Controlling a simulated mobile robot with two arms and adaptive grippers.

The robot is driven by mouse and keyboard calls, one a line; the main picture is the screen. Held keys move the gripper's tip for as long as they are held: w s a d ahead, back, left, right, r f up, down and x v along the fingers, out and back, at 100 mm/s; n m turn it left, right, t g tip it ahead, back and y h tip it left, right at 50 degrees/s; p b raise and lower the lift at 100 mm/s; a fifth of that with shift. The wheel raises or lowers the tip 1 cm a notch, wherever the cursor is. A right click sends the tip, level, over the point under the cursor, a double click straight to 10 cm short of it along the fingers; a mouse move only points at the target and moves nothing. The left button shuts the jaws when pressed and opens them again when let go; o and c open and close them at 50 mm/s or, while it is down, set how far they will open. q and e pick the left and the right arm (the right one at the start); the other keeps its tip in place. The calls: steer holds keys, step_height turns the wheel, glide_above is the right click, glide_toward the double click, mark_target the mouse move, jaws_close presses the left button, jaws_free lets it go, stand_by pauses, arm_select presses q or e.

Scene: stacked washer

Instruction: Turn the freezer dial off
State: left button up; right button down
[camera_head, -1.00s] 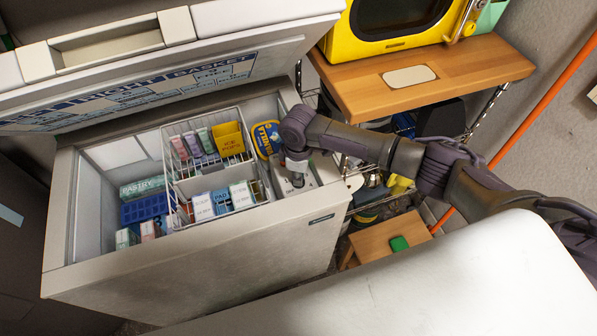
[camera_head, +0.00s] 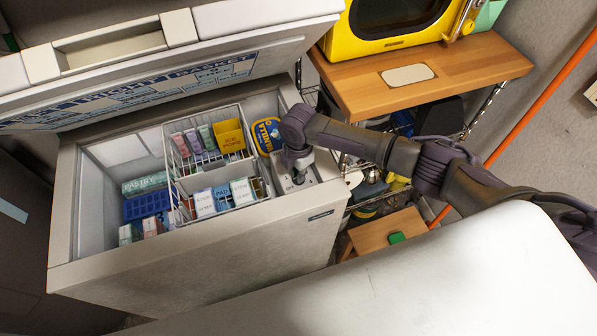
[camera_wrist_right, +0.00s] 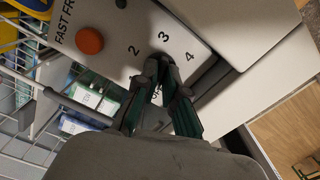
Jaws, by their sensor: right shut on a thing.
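The open chest freezer (camera_head: 200,262) stands at the left, with its control panel (camera_head: 305,182) at the right end of the interior. In the right wrist view the white panel (camera_wrist_right: 200,60) shows the numbers 2, 3 and 4, part of "FAST FR" lettering and an orange-red round button (camera_wrist_right: 90,40). My right gripper (camera_head: 298,178) points down at this panel. In the wrist view my right gripper (camera_wrist_right: 163,72) is shut on the dial, which its fingers mostly hide. The dial's setting cannot be read. My left gripper is not in view.
The raised lid (camera_head: 130,70) stands behind. A wooden shelf (camera_head: 455,68) with a yellow microwave (camera_head: 400,22) is at the right. A white surface fills the front.

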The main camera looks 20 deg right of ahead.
steer(key=shift+n, duration=1)
steer(key=c, duration=1.3)
jaws_free()
steer(key=shift+o, duration=0.2)
steer(key=shift+r, duration=0.1)
step_height(320, 180, up, 12)
